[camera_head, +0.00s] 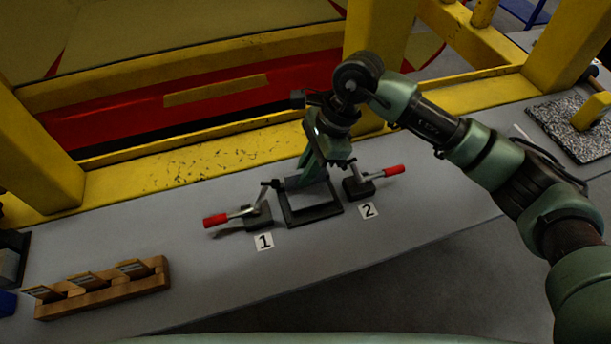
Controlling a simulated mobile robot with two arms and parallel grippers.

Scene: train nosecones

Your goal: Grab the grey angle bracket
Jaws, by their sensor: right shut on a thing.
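My right gripper (320,172) reaches down over the black fixture frame (313,215) in the middle of the bench. It is shut on a grey angle bracket (309,194), which shows as a grey plate just below the fingers, at the frame. The gripper hides the upper part of the bracket, and I cannot tell whether the bracket rests in the frame or is just above it. My left gripper is not in view.
Red-handled clamps flank the frame, clamp 1 (257,217) on the left and clamp 2 (357,188) on the right. Yellow beams (200,169) run behind the bench. A yellow-handled block (590,111) sits far right.

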